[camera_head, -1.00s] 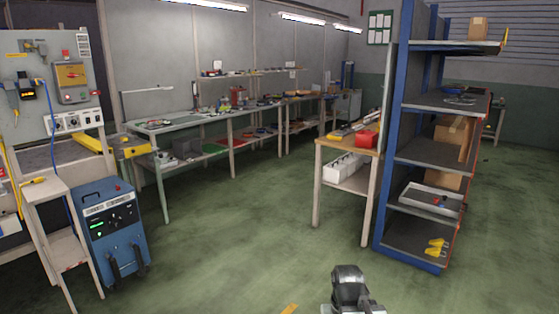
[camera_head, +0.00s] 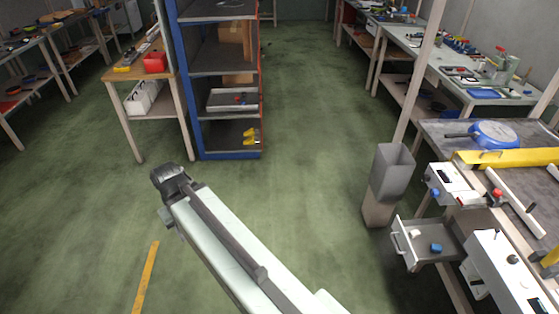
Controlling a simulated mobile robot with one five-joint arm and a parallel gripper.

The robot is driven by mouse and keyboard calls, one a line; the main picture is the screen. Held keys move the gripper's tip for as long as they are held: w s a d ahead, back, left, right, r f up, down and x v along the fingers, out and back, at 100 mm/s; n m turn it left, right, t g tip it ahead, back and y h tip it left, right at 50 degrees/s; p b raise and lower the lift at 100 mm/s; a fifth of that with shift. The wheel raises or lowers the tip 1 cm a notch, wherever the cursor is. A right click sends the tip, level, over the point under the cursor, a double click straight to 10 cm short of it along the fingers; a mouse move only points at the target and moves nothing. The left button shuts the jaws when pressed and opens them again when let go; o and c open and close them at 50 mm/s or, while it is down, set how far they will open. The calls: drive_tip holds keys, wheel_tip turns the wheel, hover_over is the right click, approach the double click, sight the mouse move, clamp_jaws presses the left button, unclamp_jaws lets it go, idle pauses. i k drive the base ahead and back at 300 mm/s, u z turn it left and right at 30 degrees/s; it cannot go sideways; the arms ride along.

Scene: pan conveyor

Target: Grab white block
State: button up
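A small white block (camera_head: 415,234) lies in an open grey drawer (camera_head: 401,243) at the right, beside a small blue block (camera_head: 436,248). The drawer is pulled out below the workbench top. My pale arm reaches from the bottom middle up to the left and ends in a dark joint. It is well left of the drawer and apart from it. No gripper fingers show, so I cannot see whether they hold anything.
The workbench (camera_head: 525,195) carries a blue pan (camera_head: 495,134) and a yellow bar (camera_head: 505,158). A grey bin (camera_head: 391,172) stands left of the drawer. A blue-framed shelf (camera_head: 228,154) stands at the back left. Green floor is open between the shelf and the bin.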

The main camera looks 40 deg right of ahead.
sight(415, 233)
drive_tip(key=z, duration=2.6)
